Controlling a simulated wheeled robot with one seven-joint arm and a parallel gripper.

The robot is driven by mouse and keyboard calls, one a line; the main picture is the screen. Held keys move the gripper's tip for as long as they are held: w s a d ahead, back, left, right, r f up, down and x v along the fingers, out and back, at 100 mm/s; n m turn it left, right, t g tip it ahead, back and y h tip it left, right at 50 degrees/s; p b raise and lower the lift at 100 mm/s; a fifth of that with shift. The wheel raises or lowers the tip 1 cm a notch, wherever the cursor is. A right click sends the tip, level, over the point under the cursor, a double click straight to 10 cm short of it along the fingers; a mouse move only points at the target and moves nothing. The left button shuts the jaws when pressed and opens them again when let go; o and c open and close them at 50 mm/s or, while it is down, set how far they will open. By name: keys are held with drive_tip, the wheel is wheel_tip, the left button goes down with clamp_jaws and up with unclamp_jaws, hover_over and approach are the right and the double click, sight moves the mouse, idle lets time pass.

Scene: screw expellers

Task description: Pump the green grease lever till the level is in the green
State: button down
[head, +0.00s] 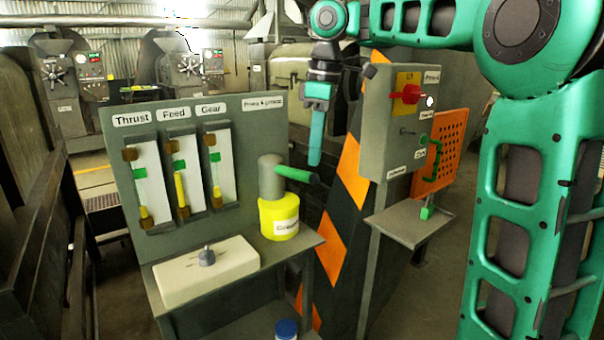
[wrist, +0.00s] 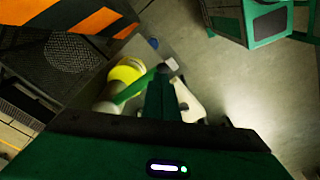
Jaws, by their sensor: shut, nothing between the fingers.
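The green grease lever (head: 298,174) sticks out to the right from the grey pump (head: 270,178) on its yellow base (head: 279,217). It also shows in the wrist view (wrist: 135,88), next to the finger. My gripper (head: 315,160) points down, shut and empty, its tip just above the lever's outer end; I cannot tell whether they touch. The Thrust gauge (head: 152,185), Feed gauge (head: 187,175) and Gear gauge (head: 221,165) each have a green mark. Yellow in Thrust and Gear is low, well below the mark. In Feed it reaches just below the mark.
A pale block (head: 205,272) with a grey knob lies on the shelf left of the pump. Right stand a grey control box (head: 400,125) with a red knob, an orange perforated panel (head: 450,150) and a striped post (head: 345,190). A blue-capped container (head: 286,328) is below.

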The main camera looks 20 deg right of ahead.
drive_tip(key=s+a+r, duration=0.3)
drive_tip(key=a+r, duration=0.2)
drive_tip(key=a, duration=0.3)
drive_tip(key=shift+s+a, duration=0.15)
drive_tip(key=shift+s, duration=0.2)
idle(1.0)
drive_tip(key=shift+r, duration=0.1)
idle(0.7)
drive_tip(key=s+d+f+m+g, duration=0.1)
drive_tip(key=s+f+m, duration=0.15)
drive_tip(key=f, duration=0.35)
drive_tip(key=s+d+f+m+g, duration=0.1)
drive_tip(key=s+f+m, duration=0.1)
drive_tip(key=f+m, duration=0.3)
drive_tip(key=s+d+f+m+t, duration=0.1)
drive_tip(key=s+d+f+m, duration=0.9)
drive_tip(key=s+d+f, duration=0.7)
drive_tip(key=s+d, duration=0.3)
drive_tip(key=s, duration=0.1)
drive_tip(key=shift+d+f+h, duration=0.15)
drive_tip(key=shift+d+h, duration=0.1)
drive_tip(key=shift+h, duration=0.15)
